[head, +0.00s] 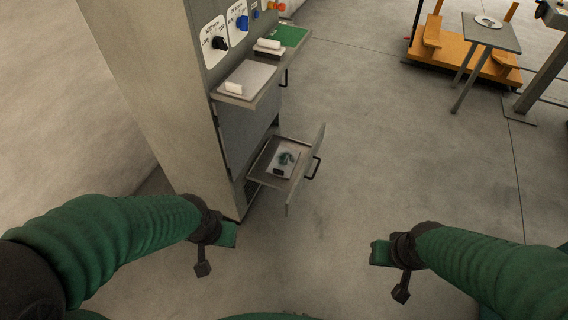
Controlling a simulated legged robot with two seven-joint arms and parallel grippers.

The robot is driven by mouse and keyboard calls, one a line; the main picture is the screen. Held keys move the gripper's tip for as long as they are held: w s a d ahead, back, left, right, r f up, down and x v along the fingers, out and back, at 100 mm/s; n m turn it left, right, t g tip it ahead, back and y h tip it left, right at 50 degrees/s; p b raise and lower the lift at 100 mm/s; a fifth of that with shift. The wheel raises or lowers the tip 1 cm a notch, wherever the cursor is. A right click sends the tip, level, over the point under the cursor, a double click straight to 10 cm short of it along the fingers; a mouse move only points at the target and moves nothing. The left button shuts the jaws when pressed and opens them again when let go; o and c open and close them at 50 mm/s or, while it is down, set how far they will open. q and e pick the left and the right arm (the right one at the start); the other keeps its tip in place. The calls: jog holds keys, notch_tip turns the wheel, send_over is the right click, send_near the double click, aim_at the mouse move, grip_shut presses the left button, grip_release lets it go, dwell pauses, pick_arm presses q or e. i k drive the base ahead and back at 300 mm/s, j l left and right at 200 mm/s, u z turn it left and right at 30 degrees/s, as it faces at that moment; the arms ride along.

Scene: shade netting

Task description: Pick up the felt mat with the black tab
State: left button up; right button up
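A small pale mat (286,162) lies in the open lower drawer (303,182) of the cabinet. It has a dark patch at its near left edge that may be a black tab, and a dark teal object or mark on it. It is too small to tell whether it is felt. My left gripper (217,251) is in front of the cabinet's base, left of and nearer than the drawer, apart from it. My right gripper (390,272) is over open floor, right of the drawer.
The tall cabinet (150,80) has a panel of knobs (220,43). A shelf holds a grey mat (254,73) with a white block and a green mat (292,37). An orange platform (455,55) and small table (478,33) stand back right. Centre floor is clear.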

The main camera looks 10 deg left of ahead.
aim_at(283, 164)
jog(key=u, duration=0.45)
jog(key=i+l+u, duration=0.25)
jog(key=u, duration=0.15)
jog(key=i+l+u, duration=0.25)
jog(key=u, duration=0.2)
jog(key=i+l+u, duration=0.15)
jog(key=l+u, duration=0.25)
jog(key=i+l, duration=0.1)
jog(key=l, duration=0.3)
jog(key=i+l, duration=0.15)
jog(key=l, duration=0.2)
jog(key=i+l+u, duration=0.1)
jog(key=l, duration=0.3)
jog(key=i+l, duration=0.1)
jog(key=l, duration=0.3)
